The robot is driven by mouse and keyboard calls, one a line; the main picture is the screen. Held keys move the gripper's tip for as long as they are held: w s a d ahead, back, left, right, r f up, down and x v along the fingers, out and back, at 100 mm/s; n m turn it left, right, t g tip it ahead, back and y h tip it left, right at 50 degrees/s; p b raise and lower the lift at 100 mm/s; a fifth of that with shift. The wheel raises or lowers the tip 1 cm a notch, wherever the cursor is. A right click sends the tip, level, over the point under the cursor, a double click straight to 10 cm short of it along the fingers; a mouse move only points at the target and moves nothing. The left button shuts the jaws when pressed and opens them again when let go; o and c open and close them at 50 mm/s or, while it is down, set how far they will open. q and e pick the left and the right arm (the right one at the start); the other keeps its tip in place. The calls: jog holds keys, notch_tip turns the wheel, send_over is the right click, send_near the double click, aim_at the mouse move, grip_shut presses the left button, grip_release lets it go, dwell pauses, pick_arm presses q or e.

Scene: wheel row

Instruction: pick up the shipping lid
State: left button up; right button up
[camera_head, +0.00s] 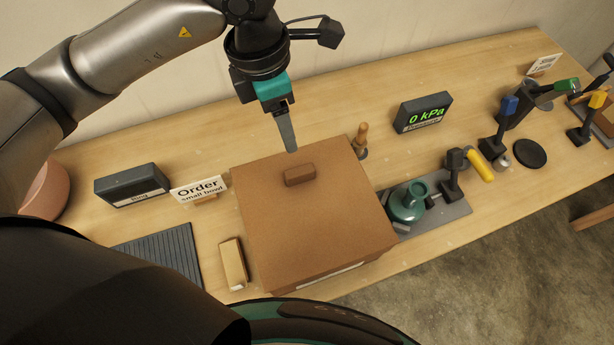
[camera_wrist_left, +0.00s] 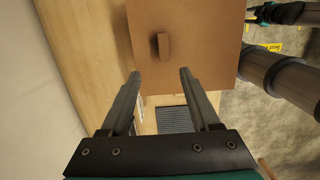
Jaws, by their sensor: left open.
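The shipping lid (camera_head: 310,225) is a flat brown cardboard lid with a small block handle (camera_head: 300,175) on top. It covers a box on the wooden table, in the middle of the head view. It also shows in the left wrist view (camera_wrist_left: 200,45), with its handle (camera_wrist_left: 163,46) beyond the fingertips. My left gripper (camera_head: 290,150) is above the lid's back edge, near the handle and apart from it. In the left wrist view its two fingers (camera_wrist_left: 159,75) are spread with nothing between them. My right gripper is not seen in the head view.
An order sign (camera_head: 199,189) and a dark display (camera_head: 131,185) stand left of the box. A tan block (camera_head: 233,264) and ribbed dark mat (camera_head: 170,252) lie nearby. Right are a wooden-handled tool (camera_head: 360,140), a pressure display (camera_head: 423,112) and a green pot (camera_head: 407,203).

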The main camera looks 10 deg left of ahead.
pick_arm(q)
send_over(300, 170)
jog(key=a, duration=0.1)
jog(key=f, duration=0.9)
jog(key=shift+s, duration=0.3)
jog(key=shift+w+d+f+p, duration=0.1)
jog(key=shift+d+f, duration=0.05)
jog(key=shift+f, duration=0.8)
jog(key=shift+w+d+f+p, duration=0.1)
jog(key=shift+d+f, duration=0.1)
jog(key=shift+f, duration=0.7)
jog(key=shift+w+d+f+p, duration=0.1)
jog(key=shift+d+f, duration=0.05)
jog(key=shift+f, duration=0.8)
grip_shut()
